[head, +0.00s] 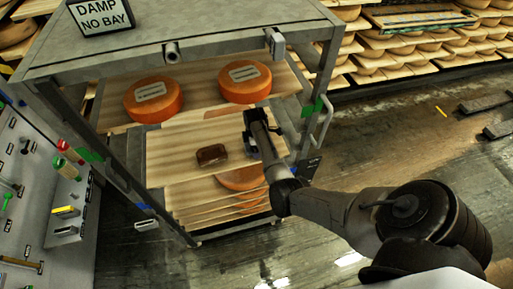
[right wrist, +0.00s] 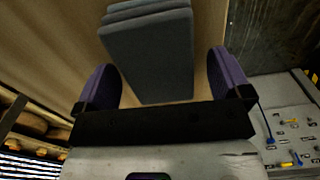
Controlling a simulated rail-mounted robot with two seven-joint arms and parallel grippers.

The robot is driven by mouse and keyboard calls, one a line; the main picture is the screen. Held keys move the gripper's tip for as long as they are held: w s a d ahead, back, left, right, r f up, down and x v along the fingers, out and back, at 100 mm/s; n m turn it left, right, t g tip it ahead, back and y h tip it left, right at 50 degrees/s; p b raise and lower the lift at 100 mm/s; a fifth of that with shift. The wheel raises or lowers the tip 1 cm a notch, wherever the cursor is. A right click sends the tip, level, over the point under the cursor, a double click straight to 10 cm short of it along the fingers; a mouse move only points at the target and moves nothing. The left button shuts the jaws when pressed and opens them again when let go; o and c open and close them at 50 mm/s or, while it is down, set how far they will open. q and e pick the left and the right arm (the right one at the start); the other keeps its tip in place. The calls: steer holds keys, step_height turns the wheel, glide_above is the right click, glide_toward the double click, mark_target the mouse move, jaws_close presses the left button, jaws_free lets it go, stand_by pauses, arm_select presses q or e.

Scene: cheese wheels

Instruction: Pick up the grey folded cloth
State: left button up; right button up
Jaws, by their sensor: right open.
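The grey folded cloth (right wrist: 150,48) shows in the right wrist view as a thick, layered grey slab on a pale wooden board (right wrist: 215,15). My right gripper (right wrist: 160,66) is open, with one purple-grey finger on each side of the cloth's near part. A gap shows between each finger and the cloth. In the head view my right gripper (head: 252,130) reaches in over the cart's middle board (head: 172,165), and I cannot make out the cloth there. My left gripper is not in view.
A dark brown block (head: 211,155) lies on the same board, left of my gripper. Orange cheese wheels (head: 153,100) sit on the board behind. The metal cart's top (head: 190,35) and posts (head: 322,75) frame the space. A tool panel (head: 35,190) stands at left; wet floor (head: 390,120) lies open at right.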

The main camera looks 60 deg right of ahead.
steer(key=shift+f, duration=0.2)
steer(key=shift+c, duration=0.8)
steer(key=c, duration=0.8)
steer(key=shift+c, duration=0.3)
steer(key=shift+r, duration=0.1)
steer(key=shift+r, duration=0.55)
step_height(320, 180, up, 3)
steer(key=shift+f+p, duration=0.2)
steer(key=shift+p, duration=0.35)
steer(key=s+a+p, duration=0.2)
steer(key=s+a, duration=1)
steer(key=s, duration=0.1)
steer(key=shift+a+f, duration=0.2)
steer(key=shift+a, duration=0.05)
